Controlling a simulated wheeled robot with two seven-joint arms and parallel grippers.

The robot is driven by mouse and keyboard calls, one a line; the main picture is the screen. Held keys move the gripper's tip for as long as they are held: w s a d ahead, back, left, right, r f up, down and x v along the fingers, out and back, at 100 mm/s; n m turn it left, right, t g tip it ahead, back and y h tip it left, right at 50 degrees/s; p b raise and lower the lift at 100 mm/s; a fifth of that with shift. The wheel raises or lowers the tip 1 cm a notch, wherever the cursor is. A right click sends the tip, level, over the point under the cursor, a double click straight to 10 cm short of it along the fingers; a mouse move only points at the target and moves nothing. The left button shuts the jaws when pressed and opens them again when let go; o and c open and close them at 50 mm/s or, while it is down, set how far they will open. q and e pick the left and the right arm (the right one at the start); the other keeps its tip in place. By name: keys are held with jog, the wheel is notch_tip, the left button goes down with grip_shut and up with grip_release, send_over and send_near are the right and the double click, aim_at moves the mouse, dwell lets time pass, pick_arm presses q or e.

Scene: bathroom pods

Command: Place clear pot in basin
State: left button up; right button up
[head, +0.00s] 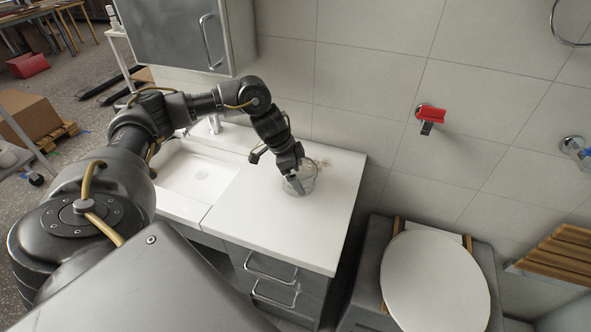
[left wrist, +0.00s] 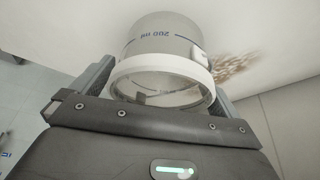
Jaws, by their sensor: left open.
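The clear pot (head: 304,178) stands on the white countertop to the right of the basin. In the left wrist view the pot (left wrist: 165,50) shows a white rim band and blue "200 ml" marking. My left gripper (head: 294,186) reaches down at the pot, and its open fingers lie on either side of it in the wrist view. I cannot tell whether the fingers touch it. The white basin (head: 197,175) is sunk in the counter to the left, and its inside looks empty. My right gripper is not in view.
A faucet (head: 213,124) stands behind the basin. A grey cabinet (head: 180,35) hangs above it. The counter (head: 330,215) is clear around the pot, apart from a brown speckled patch behind it. A toilet (head: 435,282) stands at the right.

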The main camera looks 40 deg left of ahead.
pick_arm(q)
jog(key=c, duration=1.5)
jog(key=shift+w+r, duration=0.1)
jog(key=shift+r, duration=0.5)
jog(key=shift+d+r+b, duration=0.2)
jog(key=shift+r+b, duration=0.25)
jog(key=shift+r, duration=0.8)
jog(key=s+d+r, duration=0.2)
jog(key=s+r, duration=0.1)
jog(key=s+d+r+p, duration=0.1)
jog(key=s+d+r, duration=0.2)
jog(key=s, duration=0.1)
jog(key=s+d+r, duration=0.3)
jog(key=s, duration=0.1)
jog(key=shift+s+r, duration=0.2)
